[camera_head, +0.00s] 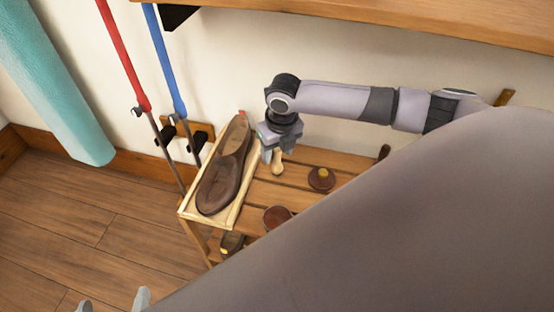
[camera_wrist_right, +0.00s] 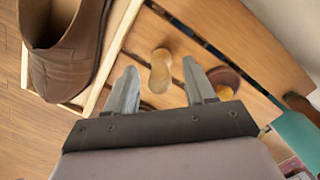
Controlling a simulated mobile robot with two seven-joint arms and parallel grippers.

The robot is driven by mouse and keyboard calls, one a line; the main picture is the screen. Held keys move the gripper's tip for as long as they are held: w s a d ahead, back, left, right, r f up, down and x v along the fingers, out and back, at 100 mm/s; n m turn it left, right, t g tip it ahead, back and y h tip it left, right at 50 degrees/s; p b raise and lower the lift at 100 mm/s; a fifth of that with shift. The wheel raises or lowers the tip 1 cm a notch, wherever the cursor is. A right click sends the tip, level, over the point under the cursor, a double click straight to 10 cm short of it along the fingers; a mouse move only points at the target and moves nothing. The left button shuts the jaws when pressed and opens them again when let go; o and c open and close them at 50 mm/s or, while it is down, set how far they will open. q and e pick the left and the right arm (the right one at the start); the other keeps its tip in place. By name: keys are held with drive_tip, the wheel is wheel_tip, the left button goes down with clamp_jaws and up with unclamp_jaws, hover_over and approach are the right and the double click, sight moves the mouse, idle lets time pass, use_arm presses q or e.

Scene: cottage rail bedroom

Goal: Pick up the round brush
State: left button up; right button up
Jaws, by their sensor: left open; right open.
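A round dark-brown piece with a yellow knob (camera_head: 321,178), which looks like a round brush, lies on the slatted wooden rack. It also shows in the right wrist view (camera_wrist_right: 225,80), partly behind the right finger. A pale wooden waisted piece (camera_head: 277,167) is just below my right gripper (camera_head: 278,153). In the right wrist view this pale piece (camera_wrist_right: 160,72) appears between the two open fingers; contact is not visible. Which piece is the round brush is not certain. My left gripper (camera_head: 114,303) is open and empty at the bottom left edge, away from the rack.
A brown shoe (camera_head: 224,170) lies in a pale tray (camera_head: 190,212) at the rack's left. A reddish round piece (camera_head: 276,214) lies nearer on the slats (camera_head: 345,161). Red (camera_head: 125,55) and blue (camera_head: 165,60) poles stand left. A wooden shelf (camera_head: 400,18) overhangs above.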

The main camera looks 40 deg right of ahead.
drive_tip(key=shift+w+f, duration=0.15)
drive_tip(key=shift+f, duration=0.7)
drive_tip(key=shift+r, duration=0.1)
drive_tip(key=shift+c, duration=0.3)
clamp_jaws()
